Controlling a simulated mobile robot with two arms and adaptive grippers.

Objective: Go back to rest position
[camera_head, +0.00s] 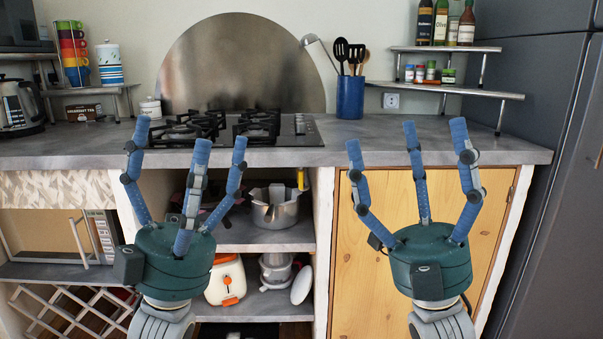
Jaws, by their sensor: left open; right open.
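My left gripper (190,153) has a green palm and three blue fingers. It is open and empty, fingers pointing up in front of the open shelves below the counter. My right gripper (412,150) is of the same kind. It is open and empty, in front of a wooden cabinet door (375,290). Both grippers appear on the near side of the grey counter (390,140), apart from each other.
A gas hob (311,133) is set in the counter. A blue utensil holder (350,98) stands right of it, a kettle (20,104) at far left. Below, shelves hold a pot (275,213) and a toaster (222,285). A dark fridge (545,200) borders the right.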

